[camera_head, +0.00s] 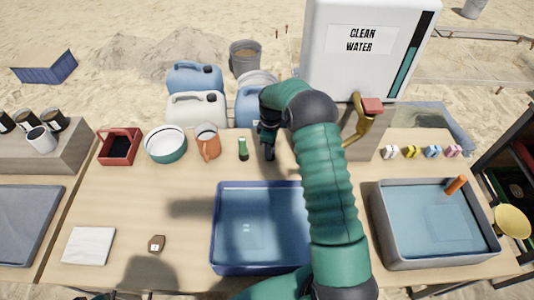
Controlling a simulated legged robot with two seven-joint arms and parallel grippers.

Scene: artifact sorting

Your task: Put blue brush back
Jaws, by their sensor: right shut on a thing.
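My right arm reaches up over the table from the bottom. Its gripper (268,136) points down at the back of the table, just right of a small upright green item (243,148). The gripper is shut on a small dark item (270,153), apparently the blue brush; its colour is hard to make out and the fingers hide its upper part. I cannot tell whether its lower end touches the table. My left gripper is out of view.
A blue-rimmed water tray (216,225) lies in front, partly behind my arm. A grey basin (384,222) with an orange-handled item (456,184) stands right. An orange jug (207,142), white-and-green bowl (165,145) and red box (119,146) stand left. The water dispenser (350,70) stands behind.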

